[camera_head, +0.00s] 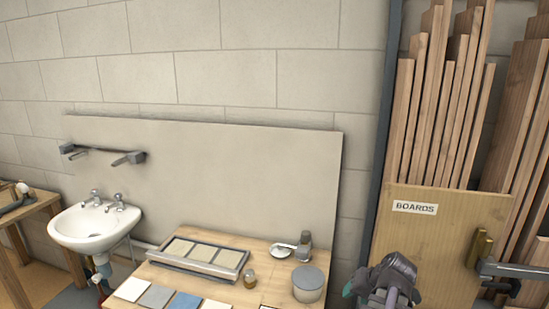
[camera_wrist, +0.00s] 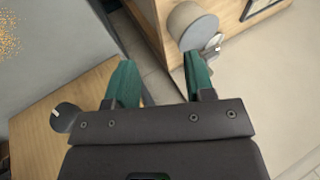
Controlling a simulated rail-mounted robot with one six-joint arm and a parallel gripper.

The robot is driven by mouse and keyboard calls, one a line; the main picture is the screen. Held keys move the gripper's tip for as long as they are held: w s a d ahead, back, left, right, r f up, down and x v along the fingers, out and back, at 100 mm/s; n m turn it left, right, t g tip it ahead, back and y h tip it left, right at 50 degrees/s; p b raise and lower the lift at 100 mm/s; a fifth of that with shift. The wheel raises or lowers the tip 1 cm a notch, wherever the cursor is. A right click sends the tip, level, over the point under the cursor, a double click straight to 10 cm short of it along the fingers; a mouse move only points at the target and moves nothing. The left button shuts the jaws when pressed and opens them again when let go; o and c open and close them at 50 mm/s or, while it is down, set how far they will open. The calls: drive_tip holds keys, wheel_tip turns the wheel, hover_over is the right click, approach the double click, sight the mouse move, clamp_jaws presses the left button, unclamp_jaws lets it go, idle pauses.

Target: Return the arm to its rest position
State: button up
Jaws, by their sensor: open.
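My gripper (camera_wrist: 155,82) shows in the wrist view with its two green fingers spread apart and nothing between them. In the head view my gripper (camera_head: 385,285) is at the bottom right, in front of the boards rack and to the right of the wooden table (camera_head: 225,300). It is apart from the table items. The fingertips are hard to make out in the head view.
A grey-lidded round tub (camera_head: 308,283) stands at the table's right end, near my gripper. A tile tray (camera_head: 200,257) and loose tiles lie left of it. A boards rack (camera_head: 440,235) with a door handle (camera_head: 510,269) stands at right. A sink (camera_head: 95,223) is at left.

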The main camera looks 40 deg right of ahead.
drive_tip(key=w+a+f+n+g+y, duration=0.1)
drive_tip(key=w+a+n+g, duration=0.15)
drive_tip(key=w+a, duration=0.45)
drive_tip(key=w+a+f+n+g, duration=0.1)
drive_tip(key=w+a+n+g, duration=0.15)
drive_tip(key=w+a, duration=0.55)
drive_tip(key=w+a+n, duration=0.2)
drive_tip(key=a+n, duration=0.1)
drive_tip(key=a, duration=1)
drive_tip(key=w+a+n+g, duration=0.1)
drive_tip(key=a+n, duration=0.3)
drive_tip(key=a, duration=0.9)
drive_tip(key=shift+w+a+h, duration=0.25)
drive_tip(key=shift+w+h, duration=0.15)
drive_tip(key=shift+w, duration=0.3)
